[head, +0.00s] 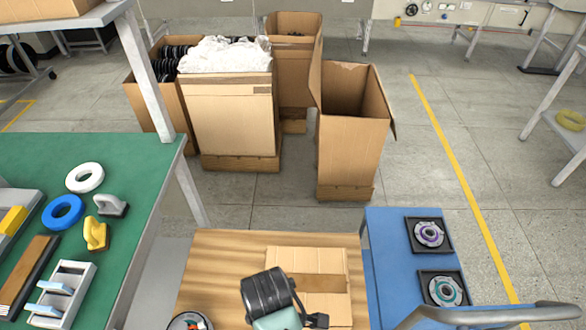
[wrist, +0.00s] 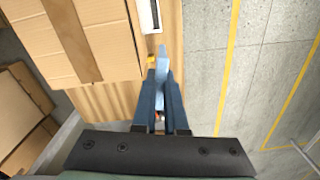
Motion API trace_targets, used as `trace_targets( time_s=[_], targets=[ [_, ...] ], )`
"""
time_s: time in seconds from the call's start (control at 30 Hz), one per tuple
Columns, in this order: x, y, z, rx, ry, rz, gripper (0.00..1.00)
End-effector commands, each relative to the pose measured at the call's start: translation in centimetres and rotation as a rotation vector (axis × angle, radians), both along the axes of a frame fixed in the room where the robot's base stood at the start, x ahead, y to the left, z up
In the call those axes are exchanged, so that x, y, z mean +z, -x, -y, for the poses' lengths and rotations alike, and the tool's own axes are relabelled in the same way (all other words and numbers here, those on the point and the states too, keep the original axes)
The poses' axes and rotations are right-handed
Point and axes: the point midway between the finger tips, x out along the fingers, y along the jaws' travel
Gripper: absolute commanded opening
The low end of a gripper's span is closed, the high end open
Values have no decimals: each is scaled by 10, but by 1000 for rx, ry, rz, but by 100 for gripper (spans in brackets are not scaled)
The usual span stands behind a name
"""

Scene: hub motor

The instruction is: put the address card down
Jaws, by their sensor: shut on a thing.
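In the wrist view my gripper (wrist: 161,88) is shut on a thin, pale blue-grey piece (wrist: 163,64) that stands up between the blue fingertips, seen nearly edge-on. I take it to be the address card; no writing on it can be made out. Beside it on the left is a closed cardboard box (wrist: 112,38) with a brown tape strip, on a wooden worktop (wrist: 172,30). In the head view the box (head: 300,256) lies on the worktop (head: 215,262), partly covered by my arm. My fingertips and the card cannot be made out there.
A white-rimmed item (wrist: 149,16) lies beside the box. A blue cart (head: 385,255) with two motor parts stands right of the worktop. A green bench (head: 130,170) with tools and rings is on the left. Tall cartons (head: 350,150) stand behind.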

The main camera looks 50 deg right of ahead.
Motion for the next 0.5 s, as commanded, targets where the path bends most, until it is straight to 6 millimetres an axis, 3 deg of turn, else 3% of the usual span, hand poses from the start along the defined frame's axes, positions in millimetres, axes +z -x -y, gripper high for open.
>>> trace_targets(
  time_s=[0.03, 0.1, 0.3, 0.5],
  targets=[
    [-29, 12, 11, 36, 1, -3, 0],
    [-45, 24, 24, 93, 3, -2, 0],
    [-69, 47, 43, 200, 9, -3, 0],
    [-97, 52, 46, 226, 7, -6, 0]
  ],
)
